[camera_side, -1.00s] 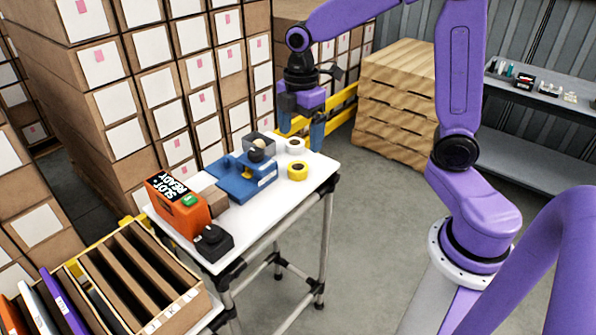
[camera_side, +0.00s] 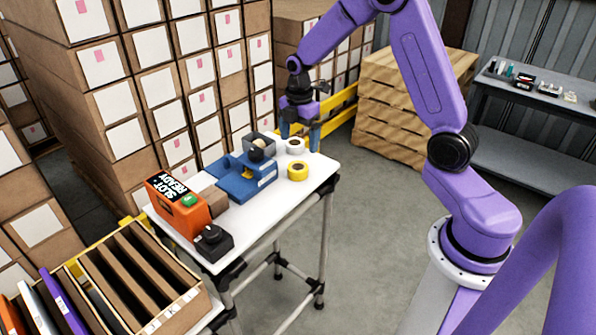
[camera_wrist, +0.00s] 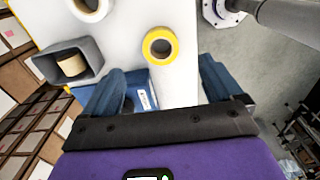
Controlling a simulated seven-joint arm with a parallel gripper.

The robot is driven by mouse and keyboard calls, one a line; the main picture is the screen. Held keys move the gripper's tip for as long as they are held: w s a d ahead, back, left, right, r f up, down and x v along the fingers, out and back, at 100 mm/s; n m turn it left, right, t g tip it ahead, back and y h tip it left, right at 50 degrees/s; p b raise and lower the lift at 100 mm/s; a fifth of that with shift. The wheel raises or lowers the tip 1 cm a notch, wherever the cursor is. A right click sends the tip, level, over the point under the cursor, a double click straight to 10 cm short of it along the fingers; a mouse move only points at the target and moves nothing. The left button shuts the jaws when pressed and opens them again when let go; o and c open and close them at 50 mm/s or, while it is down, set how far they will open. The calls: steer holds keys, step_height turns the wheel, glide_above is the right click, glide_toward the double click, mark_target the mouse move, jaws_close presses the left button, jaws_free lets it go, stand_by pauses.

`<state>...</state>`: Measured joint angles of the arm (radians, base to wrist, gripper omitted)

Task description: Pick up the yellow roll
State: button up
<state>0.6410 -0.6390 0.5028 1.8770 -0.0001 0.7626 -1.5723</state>
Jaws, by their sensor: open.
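The yellow roll (camera_side: 297,171) lies flat on the white table, near its right edge. In the wrist view the yellow roll (camera_wrist: 160,46) is ahead of the fingertips and a little left of the middle of the gap. My gripper (camera_side: 299,138) is open and empty, above the far end of the table. In the wrist view my gripper (camera_wrist: 160,80) shows two blue fingers spread wide. The roll is not between the fingers and nothing hides it.
A white roll (camera_side: 295,146) lies close behind the yellow one. A grey bin (camera_side: 263,139) and a blue device (camera_side: 240,178) stand to the left. An orange box (camera_side: 178,207) and a black knob unit (camera_side: 212,242) are nearer. The white tabletop (camera_side: 265,217) is clear in front.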

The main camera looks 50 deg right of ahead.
glide_above(298, 166)
steer(key=s+a, duration=0.1)
step_height(298, 166, down, 4)
steer(key=shift+s+f, duration=0.1)
steer(key=shift+a+f, duration=0.15)
steer(key=shift+f, duration=1.15)
steer(key=shift+a+f, duration=0.1)
steer(key=shift+f, duration=1.2)
steer(key=c, duration=1.1)
